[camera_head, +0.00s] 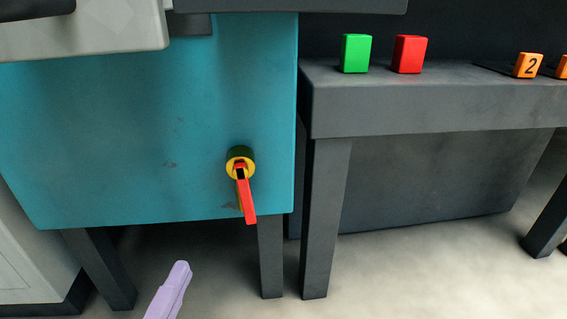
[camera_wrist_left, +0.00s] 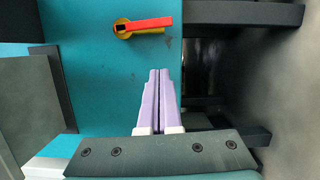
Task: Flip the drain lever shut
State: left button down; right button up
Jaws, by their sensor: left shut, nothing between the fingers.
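The red drain lever (camera_head: 246,199) is on a yellow valve (camera_head: 240,162) on the lower right of the teal tank front. In the head view it hangs down, tilted slightly to the right. In the left wrist view the lever (camera_wrist_left: 148,24) lies across the picture beyond the fingertips. My left gripper (camera_head: 180,268) shows as lilac fingers below and left of the lever, apart from it. In the left wrist view my left gripper (camera_wrist_left: 158,72) has its fingers together with nothing between them. My right gripper is not in view.
The teal tank (camera_head: 110,140) stands on dark legs. To its right is a dark grey bench (camera_head: 440,108) carrying a green block (camera_head: 355,54), a red block (camera_head: 409,54) and orange numbered blocks (camera_head: 527,65). The floor in front of the tank is clear.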

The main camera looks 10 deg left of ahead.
aim_at(246, 196)
pick_arm(q)
jog(key=w+d+b, duration=0.3)
jog(key=w+b, duration=0.2)
jog(key=w, duration=0.5)
jog(key=shift+w+r+b, duration=0.2)
jog(key=shift+b, duration=0.2)
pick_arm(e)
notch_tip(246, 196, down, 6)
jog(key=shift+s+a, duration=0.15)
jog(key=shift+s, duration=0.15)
pick_arm(q)
jog(key=shift+a, duration=0.1)
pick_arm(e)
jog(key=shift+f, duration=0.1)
